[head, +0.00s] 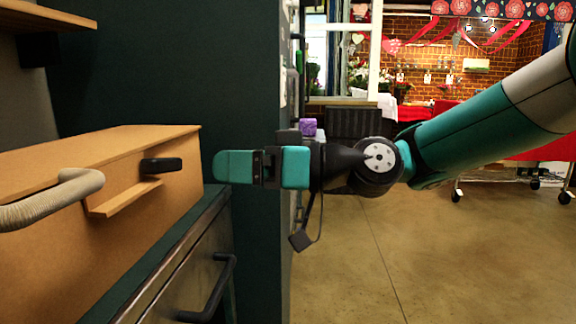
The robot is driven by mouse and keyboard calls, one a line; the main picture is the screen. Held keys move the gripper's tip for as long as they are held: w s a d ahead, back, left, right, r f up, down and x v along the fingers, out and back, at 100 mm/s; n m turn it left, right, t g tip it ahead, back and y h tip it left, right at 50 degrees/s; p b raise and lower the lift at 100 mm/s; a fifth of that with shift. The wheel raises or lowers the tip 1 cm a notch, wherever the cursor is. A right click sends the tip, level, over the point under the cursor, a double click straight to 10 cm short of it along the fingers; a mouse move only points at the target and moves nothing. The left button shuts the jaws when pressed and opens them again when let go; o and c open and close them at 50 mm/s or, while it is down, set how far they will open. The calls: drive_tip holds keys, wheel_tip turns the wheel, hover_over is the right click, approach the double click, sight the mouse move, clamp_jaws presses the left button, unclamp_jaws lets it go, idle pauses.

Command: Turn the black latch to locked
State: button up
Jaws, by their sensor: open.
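The black latch (161,165) is a short rounded bar on the face of a light wooden box (60,255). It lies roughly horizontal, just above a small wooden ledge (125,198). Its lock state cannot be read from any marking. My gripper (232,166) has teal fingers and points left, toward the box face, at about the latch's height in the picture. It is open and empty, with a visible gap between its tips and the latch. The fingers are seen side-on, so one largely hides the other.
A beige curved handle (62,195) sticks out from the box left of the latch. The box stands on a dark cabinet with a black drawer handle (212,290). A dark green panel (170,65) rises behind. Open floor (400,265) lies to the right.

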drive_tip(key=d, duration=0.6)
drive_tip(key=shift+s+d, duration=0.2)
drive_tip(key=shift+s, duration=0.1)
